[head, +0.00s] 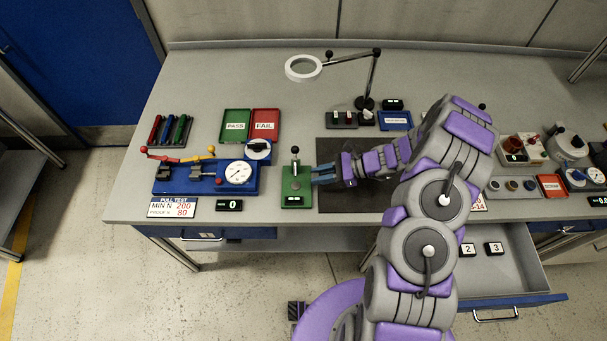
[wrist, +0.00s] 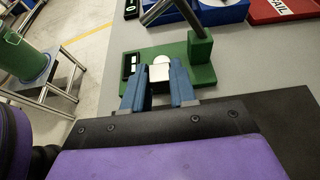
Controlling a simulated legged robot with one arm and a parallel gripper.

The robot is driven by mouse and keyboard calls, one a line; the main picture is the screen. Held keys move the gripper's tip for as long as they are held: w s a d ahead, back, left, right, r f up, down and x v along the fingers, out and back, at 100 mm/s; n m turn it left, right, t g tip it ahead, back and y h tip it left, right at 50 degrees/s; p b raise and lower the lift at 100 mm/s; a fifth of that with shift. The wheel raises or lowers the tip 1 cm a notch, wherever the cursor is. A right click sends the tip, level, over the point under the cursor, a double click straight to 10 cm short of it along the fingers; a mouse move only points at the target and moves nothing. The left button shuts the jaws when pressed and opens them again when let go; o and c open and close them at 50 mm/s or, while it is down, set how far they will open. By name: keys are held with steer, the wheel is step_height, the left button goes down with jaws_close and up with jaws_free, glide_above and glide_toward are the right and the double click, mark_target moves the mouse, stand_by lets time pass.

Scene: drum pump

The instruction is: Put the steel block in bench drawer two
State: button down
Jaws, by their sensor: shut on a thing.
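My gripper (head: 324,173) reaches left over the bench to a green lever fixture (head: 296,188). In the wrist view, the blue fingers of my gripper (wrist: 159,88) are closed on a small silver-white block (wrist: 159,73), which looks like the steel block. The block is at the green fixture (wrist: 195,58); I cannot tell whether it still touches it. In the head view the block is too small to make out. A bench drawer (head: 505,262) stands open below the bench at the right.
A blue pull-test rig (head: 205,178) stands left of the fixture. Green PASS (head: 236,124) and red FAIL (head: 265,124) trays lie behind. A magnifier lamp (head: 303,68) stands at the back. A black mat (head: 335,200) lies under my gripper. Several small items crowd the bench's right.

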steer(key=d, duration=0.8)
steer(key=d+p, duration=0.1)
steer(key=d, duration=0.3)
steer(key=shift+s, duration=0.25)
steer(key=w+a+r+m+t+h+b, duration=0.1)
steer(key=w+a+r+m+t, duration=0.2)
steer(key=w+r, duration=0.5)
steer(key=w+a+r+m+t+h, duration=0.1)
steer(key=w+a+r+m+t, duration=0.25)
steer(key=w+r, duration=0.45)
steer(key=s+r+m+t+h+b, duration=0.1)
steer(key=s+r+m+t+h, duration=0.1)
steer(key=r, duration=0.5)
steer(key=s+d+r+m+t+h+b, duration=0.1)
steer(key=r+m+t+h, duration=0.3)
steer(key=r, duration=0.4)
steer(key=shift+s+d+m+h, duration=0.2)
steer(key=shift+s+m+h, duration=0.5)
steer(key=shift+m, duration=0.15)
